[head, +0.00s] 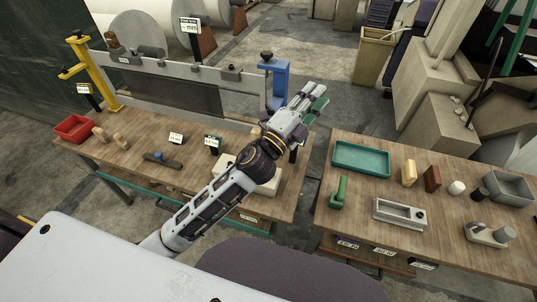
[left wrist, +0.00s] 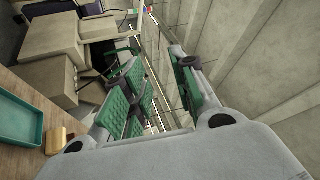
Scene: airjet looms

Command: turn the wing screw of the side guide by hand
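A blue bracket (head: 279,72) stands at the right end of the long grey metal frame (head: 190,72) on the left table; it may be the side guide. A dark knob (head: 266,55) sits on its top. I cannot make out a wing screw for sure; my gripper covers part of the bracket's lower right. My left gripper (head: 310,98) is just right of the bracket, in front of it in the picture. In the left wrist view its green-padded fingers (left wrist: 158,75) stand apart with nothing between them. My right gripper is not in view.
The right table (head: 340,240) holds a teal tray (head: 361,159), a green part (head: 339,191) and several small items. A gap separates the tables.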

